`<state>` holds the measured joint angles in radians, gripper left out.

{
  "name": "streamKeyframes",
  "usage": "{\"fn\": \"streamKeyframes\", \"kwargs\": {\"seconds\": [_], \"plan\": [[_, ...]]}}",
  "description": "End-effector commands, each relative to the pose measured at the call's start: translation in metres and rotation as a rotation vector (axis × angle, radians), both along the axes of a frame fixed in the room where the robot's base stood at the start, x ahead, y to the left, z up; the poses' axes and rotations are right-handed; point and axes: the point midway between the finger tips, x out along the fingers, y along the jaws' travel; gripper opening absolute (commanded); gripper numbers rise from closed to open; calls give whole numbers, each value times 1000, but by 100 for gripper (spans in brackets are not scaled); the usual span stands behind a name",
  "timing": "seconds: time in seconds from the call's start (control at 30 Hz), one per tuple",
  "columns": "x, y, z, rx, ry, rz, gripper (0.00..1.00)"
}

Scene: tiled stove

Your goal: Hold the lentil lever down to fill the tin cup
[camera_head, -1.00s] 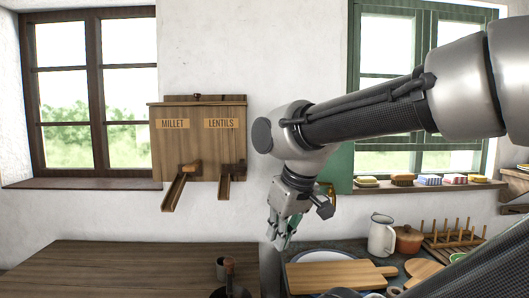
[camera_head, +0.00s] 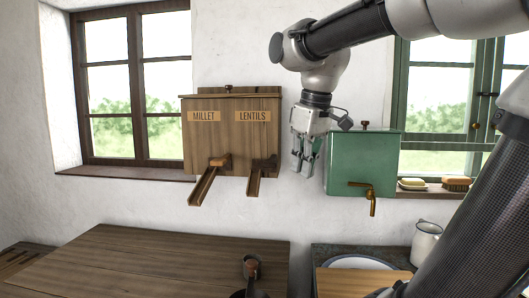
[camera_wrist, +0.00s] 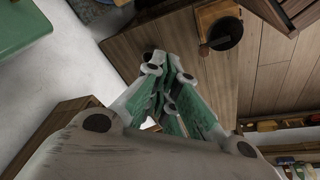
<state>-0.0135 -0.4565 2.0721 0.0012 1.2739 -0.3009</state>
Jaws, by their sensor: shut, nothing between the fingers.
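The wooden dispenser box (camera_head: 232,140) hangs on the wall, with MILLET and LENTILS labels. The lentil lever (camera_head: 268,162) sits at the top of the right-hand chute (camera_head: 255,180). My gripper (camera_head: 303,174) is shut and empty, pointing down, to the right of that chute and apart from it in the picture. Its green fingers also show in the wrist view (camera_wrist: 165,75).
A green tank (camera_head: 362,162) with a brass tap (camera_head: 371,198) hangs close to the right of my gripper. The wooden table (camera_head: 150,262) is mostly clear on its left. A cutting board (camera_head: 350,282) and a white jug (camera_head: 425,243) stand at the right.

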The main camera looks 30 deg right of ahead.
Motion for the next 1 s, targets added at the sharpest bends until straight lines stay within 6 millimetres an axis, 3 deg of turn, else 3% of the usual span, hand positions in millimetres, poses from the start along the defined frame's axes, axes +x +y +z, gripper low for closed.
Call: {"fn": "streamKeyframes", "kwargs": {"seconds": [0.03, 0.1, 0.2, 0.4, 0.6, 1.0], "plan": [[28, 2, 26, -17, 31, 71, 0], [60, 4, 59, -41, 74, 186, 0], [102, 7, 95, -64, 132, 340, 0], [155, 13, 132, -84, 213, 569, 0], [171, 15, 143, -88, 241, 658, 0], [171, 15, 141, -88, 243, 661, 0]]}}
